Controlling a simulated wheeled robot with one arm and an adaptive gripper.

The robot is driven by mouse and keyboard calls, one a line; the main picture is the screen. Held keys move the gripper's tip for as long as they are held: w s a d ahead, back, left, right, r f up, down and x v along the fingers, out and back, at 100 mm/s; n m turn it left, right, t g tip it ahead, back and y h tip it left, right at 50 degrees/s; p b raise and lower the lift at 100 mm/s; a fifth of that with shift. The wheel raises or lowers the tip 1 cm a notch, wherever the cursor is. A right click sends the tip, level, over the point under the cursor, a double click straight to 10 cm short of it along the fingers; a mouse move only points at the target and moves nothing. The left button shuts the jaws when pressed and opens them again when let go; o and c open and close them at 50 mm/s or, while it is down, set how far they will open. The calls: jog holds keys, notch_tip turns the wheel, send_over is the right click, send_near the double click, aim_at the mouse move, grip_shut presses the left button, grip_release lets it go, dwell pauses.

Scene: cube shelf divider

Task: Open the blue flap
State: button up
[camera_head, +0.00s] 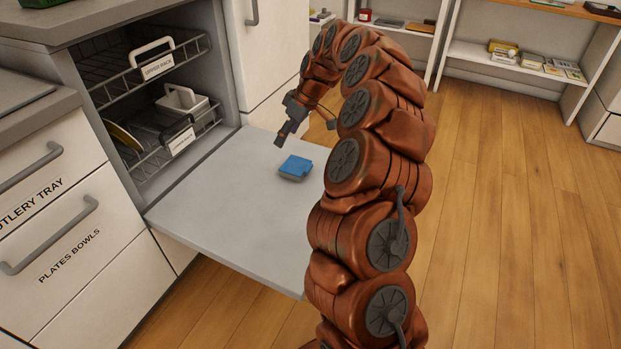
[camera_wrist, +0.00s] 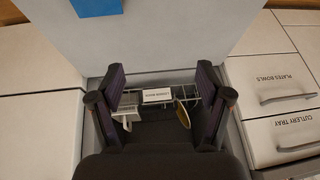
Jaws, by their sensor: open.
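The blue flap (camera_head: 296,167) is a small flat blue piece on the lowered grey dishwasher door (camera_head: 235,210). It lies near the door's far right part. In the wrist view the blue flap (camera_wrist: 97,7) shows only partly, cut off by the top edge left of centre. My gripper (camera_head: 284,137) is above the door, a little up and left of the flap, and apart from it. In the wrist view my gripper (camera_wrist: 160,85) has its fingers spread wide with nothing held between them. The flap's hinge and edges are too small to make out.
Inside the dishwasher are an upper rack (camera_head: 155,68) and a lower rack (camera_head: 181,139) with a yellow plate (camera_head: 124,137). Drawers (camera_head: 60,215) stand at left. Shelves (camera_head: 520,65) stand at the back right. Wooden floor (camera_head: 500,220) is clear at right.

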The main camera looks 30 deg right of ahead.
jog(key=h+b, duration=0.1)
jog(key=b, duration=0.3)
send_near(308, 167)
jog(key=shift+t, duration=0.3)
jog(key=x, duration=0.2)
jog(key=b+x, duration=0.1)
jog(key=x, duration=0.5)
jog(key=shift+s+f, duration=0.15)
jog(key=shift+s, duration=0.1)
grip_shut()
